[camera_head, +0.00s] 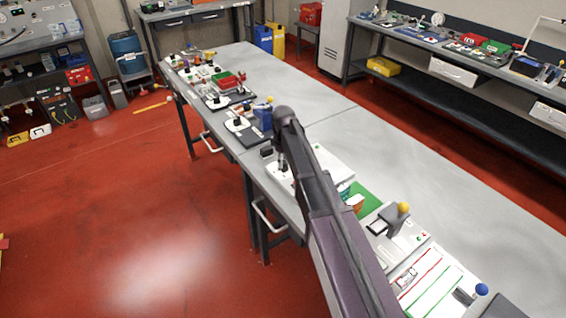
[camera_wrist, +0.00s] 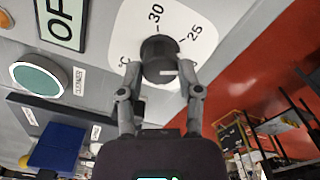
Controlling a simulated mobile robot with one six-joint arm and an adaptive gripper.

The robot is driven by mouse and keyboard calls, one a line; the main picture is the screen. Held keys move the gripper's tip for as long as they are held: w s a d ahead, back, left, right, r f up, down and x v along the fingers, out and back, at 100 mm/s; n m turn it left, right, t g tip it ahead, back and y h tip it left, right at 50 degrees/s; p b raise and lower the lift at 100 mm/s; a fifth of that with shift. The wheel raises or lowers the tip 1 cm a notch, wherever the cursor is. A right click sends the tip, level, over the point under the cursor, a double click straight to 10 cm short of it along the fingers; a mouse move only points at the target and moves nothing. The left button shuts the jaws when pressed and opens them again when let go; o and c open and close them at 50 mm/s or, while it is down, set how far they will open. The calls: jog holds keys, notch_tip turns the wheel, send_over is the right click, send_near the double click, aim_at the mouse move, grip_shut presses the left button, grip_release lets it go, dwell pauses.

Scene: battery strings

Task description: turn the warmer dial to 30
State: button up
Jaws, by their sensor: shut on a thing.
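The warmer dial (camera_wrist: 157,50) is a black round knob on a white scale plate (camera_wrist: 193,18), in the upper middle of the wrist view. The marks 30 and 25 show on the plate beyond the knob; other marks are partly hidden. A short pale line shows on the knob's near side, but I cannot tell what it points at. My gripper (camera_wrist: 160,70) is shut on the dial, one finger on each side. In the head view my gripper (camera_head: 282,163) is small and low over the bench's left edge, and the dial cannot be made out there.
In the wrist view a green round button (camera_wrist: 37,80) and a framed sign (camera_wrist: 62,22) lie left of the dial. A blue block (camera_wrist: 57,147) is at lower left. The grey bench (camera_head: 400,150) has free room right of my arm; a board with a yellow knob (camera_head: 403,208) stands nearby.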

jog(key=n, duration=0.4)
jog(key=shift+n, duration=0.8)
jog(key=n, duration=0.3)
jog(key=shift+n, duration=1.4)
